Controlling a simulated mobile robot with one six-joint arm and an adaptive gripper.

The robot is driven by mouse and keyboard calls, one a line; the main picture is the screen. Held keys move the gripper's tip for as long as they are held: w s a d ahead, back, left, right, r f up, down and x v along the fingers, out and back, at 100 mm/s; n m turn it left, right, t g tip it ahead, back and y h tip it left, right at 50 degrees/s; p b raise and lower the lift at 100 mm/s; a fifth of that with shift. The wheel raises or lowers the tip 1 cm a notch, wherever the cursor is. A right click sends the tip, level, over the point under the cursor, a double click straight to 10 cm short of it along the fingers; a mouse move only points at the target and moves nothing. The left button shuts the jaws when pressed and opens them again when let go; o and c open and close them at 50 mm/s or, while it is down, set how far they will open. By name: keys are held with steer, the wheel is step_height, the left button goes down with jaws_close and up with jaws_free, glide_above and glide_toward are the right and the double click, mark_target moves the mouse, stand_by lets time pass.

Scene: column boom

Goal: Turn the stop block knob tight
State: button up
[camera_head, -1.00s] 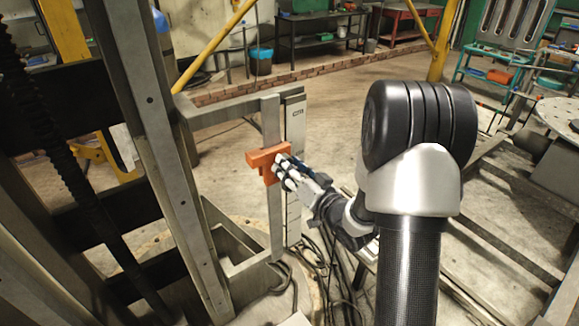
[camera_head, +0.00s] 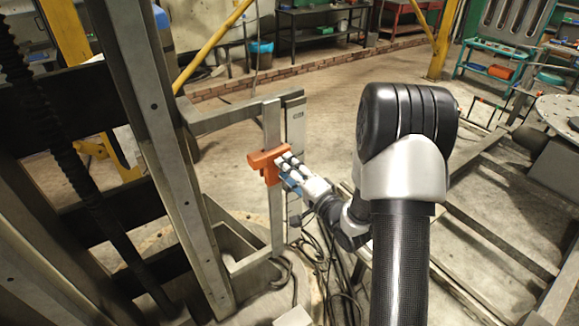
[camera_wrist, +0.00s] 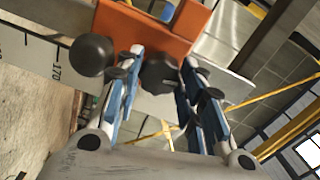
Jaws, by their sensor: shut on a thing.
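The orange stop block (camera_head: 260,161) sits on an upright metal bar (camera_head: 277,222) in the head view. It fills the top of the wrist view (camera_wrist: 150,28). A dark lobed knob (camera_wrist: 160,77) stands out from the block between my fingers. My gripper (camera_wrist: 162,68) is shut on this knob, with a blue-and-white finger on each side. In the head view my gripper (camera_head: 286,168) reaches the block from the right and hides the knob. A round black ball-shaped knob (camera_wrist: 92,55) sits beside it on the block, outside my fingers.
A scale with printed numbers (camera_wrist: 48,65) runs beside the block. A heavy steel column (camera_head: 165,150) stands left of the bar. Loose black cables (camera_head: 325,265) lie on the floor below my gripper. A rail frame (camera_head: 500,240) lies at the right.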

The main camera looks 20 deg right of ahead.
steer(key=shift+m, duration=0.9)
steer(key=o, duration=1.1)
steer(key=shift+c, duration=0.2)
steer(key=s+d, duration=0.1)
steer(key=s, duration=0.7)
steer(key=shift+d, duration=0.25)
steer(key=shift+w, duration=0.1)
